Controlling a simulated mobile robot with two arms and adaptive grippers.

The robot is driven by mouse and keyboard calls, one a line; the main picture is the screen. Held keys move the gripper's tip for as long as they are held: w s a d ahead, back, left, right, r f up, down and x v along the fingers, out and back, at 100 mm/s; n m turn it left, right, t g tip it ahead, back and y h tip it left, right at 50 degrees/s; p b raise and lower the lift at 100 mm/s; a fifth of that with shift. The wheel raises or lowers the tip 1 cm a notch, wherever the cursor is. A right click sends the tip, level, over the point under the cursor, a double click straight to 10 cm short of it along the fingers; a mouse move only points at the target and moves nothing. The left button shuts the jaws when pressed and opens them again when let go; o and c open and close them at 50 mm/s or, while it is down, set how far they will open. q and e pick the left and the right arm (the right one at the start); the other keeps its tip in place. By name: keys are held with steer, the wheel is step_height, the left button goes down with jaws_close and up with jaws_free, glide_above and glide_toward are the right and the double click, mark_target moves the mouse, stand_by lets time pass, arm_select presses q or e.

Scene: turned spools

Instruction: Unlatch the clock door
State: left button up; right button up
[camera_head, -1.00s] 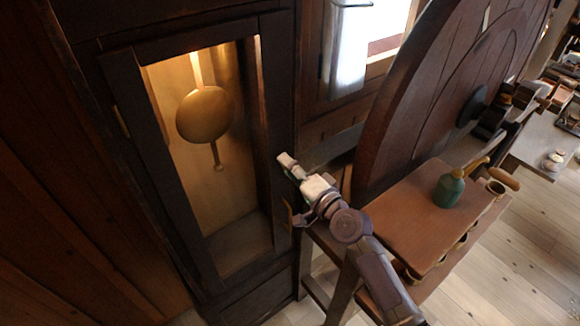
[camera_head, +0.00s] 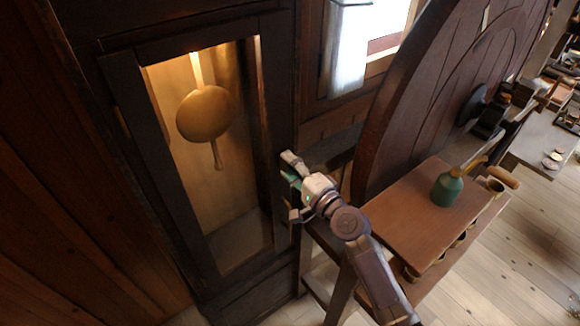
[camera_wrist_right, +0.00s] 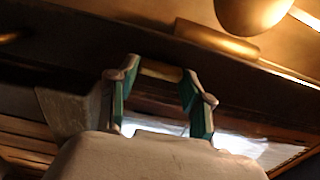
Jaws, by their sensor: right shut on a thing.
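The clock door (camera_head: 133,110) is a dark wood frame with a glass pane, and it looks shut in the tall clock case. My right gripper (camera_head: 289,186) is at the door's right edge, about halfway down. In the right wrist view its two green-padded fingers (camera_wrist_right: 154,82) are closed around a small brass-coloured latch piece (camera_wrist_right: 160,70) against the dark frame. In the head view my gripper hides the latch. My left gripper is not in view.
Behind the glass hangs a brass pendulum (camera_head: 206,113). To the right, a wooden bench (camera_head: 405,215) carries a green oil can (camera_head: 447,188). A large round wooden wheel (camera_head: 420,85) stands behind it. A window lies at the back.

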steer(key=o, duration=1.2)
steer(key=shift+c, duration=0.2)
steer(key=v, duration=1.2)
